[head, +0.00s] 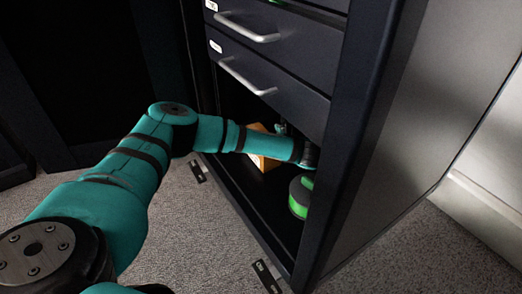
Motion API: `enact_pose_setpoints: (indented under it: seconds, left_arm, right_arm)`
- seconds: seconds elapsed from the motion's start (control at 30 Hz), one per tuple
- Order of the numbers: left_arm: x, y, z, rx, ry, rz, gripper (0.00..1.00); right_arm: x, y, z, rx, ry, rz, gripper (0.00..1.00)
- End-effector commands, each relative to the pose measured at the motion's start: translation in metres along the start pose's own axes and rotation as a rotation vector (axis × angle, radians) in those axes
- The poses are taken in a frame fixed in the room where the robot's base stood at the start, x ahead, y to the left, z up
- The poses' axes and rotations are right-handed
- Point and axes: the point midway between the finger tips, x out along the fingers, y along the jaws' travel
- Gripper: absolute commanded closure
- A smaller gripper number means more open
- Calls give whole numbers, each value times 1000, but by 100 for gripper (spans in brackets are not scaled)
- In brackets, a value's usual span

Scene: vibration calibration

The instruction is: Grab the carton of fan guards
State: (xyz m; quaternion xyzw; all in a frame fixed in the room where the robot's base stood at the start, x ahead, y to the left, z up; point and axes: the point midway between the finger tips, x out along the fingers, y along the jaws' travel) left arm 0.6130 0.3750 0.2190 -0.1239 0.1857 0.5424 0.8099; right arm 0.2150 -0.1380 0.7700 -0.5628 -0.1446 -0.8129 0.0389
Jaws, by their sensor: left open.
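An orange-brown carton (264,163), likely the carton of fan guards, sits inside the open lower compartment of the dark cabinet. My left forearm crosses in front of it and hides much of it; no label can be read. My left gripper (309,156) is inside the compartment, to the right of the carton. It is open, but its fingers are small, dark and partly hidden. I cannot tell whether it touches anything. My right gripper is not in view.
A green and black round object (300,196) stands in the compartment just below my left gripper. Closed drawers (270,80) with silver handles are above the opening. The cabinet's right side wall (362,140) bounds it. Grey carpet (205,235) lies in front.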

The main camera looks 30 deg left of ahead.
Motion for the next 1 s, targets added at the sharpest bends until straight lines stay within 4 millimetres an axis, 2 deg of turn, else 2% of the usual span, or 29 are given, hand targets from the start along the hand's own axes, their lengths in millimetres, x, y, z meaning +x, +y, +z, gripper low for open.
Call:
enact_pose_setpoints:
  seconds: [0.17,0.2,0.73,1.0]
  left_arm:
    - [0,0,1,0,0,-1,4]
    - [0,0,1,0,0,-1,7]
    - [-1,0,0,0,0,-1,76]
    - [-1,-1,2,-1,-1,-2,77]
  right_arm:
    - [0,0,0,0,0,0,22]
    - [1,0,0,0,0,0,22]
    - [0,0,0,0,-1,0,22]
    - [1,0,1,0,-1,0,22]
